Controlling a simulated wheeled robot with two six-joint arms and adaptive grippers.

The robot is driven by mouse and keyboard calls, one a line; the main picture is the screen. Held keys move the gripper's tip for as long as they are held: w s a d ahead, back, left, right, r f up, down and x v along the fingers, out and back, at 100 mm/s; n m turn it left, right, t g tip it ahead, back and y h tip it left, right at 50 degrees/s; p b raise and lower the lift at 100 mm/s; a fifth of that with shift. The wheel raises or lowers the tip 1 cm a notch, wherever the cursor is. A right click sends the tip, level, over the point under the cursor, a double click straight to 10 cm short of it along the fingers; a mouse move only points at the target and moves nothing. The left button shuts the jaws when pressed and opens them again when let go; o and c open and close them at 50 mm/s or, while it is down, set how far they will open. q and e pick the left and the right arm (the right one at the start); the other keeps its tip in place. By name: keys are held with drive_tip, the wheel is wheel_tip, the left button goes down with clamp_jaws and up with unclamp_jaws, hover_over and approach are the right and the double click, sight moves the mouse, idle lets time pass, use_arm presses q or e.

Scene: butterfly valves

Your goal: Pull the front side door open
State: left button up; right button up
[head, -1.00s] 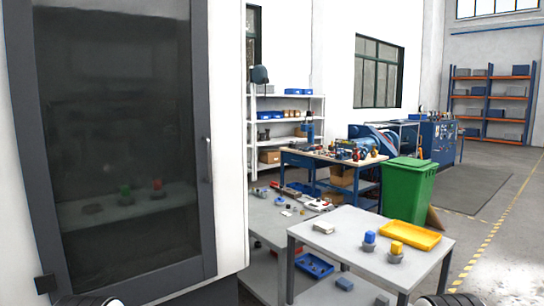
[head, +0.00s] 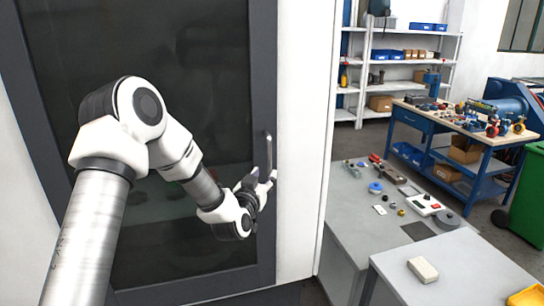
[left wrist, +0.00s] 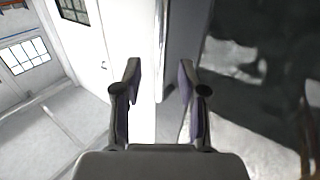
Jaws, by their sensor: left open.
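The front side door (head: 185,60) is a dark glass panel in a dark grey frame, and it looks closed. Its slim vertical handle (head: 268,148) is on the right part of the frame. My left gripper (head: 266,175) is at the handle's lower part, with its fingers open. In the left wrist view the open fingers (left wrist: 160,80) point toward a narrow upright strip between them; I cannot tell whether it is the handle, or whether they touch it. My left arm covers part of the glass. My right gripper is not in view.
A grey table (head: 350,215) with small parts stands right of the white machine wall, and a nearer table (head: 450,262) holds a pale block. A blue workbench (head: 455,140), white shelves (head: 400,62) and a green bin (head: 527,190) are farther right.

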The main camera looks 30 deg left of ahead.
sight(269, 167)
use_arm(q)
drive_tip(key=shift+w+a+r+p, duration=0.25)
drive_tip(key=shift+w+r+p, duration=0.25)
drive_tip(key=shift+r+p, duration=0.2)
drive_tip(key=w, duration=0.1)
drive_tip(key=w+a+f, duration=0.1)
drive_tip(key=w, duration=0.1)
drive_tip(key=w+p, duration=0.1)
drive_tip(key=w, duration=0.1)
drive_tip(key=shift+w+a+f, duration=0.15)
drive_tip(key=shift+w+f, duration=0.05)
drive_tip(key=shift+f, duration=0.2)
drive_tip(key=shift+s+r, duration=0.3)
drive_tip(key=shift+s, duration=0.15)
drive_tip(key=shift+c, duration=0.6)
drive_tip(key=shift+s+r, duration=0.1)
drive_tip(key=shift+s, duration=0.05)
clamp_jaws()
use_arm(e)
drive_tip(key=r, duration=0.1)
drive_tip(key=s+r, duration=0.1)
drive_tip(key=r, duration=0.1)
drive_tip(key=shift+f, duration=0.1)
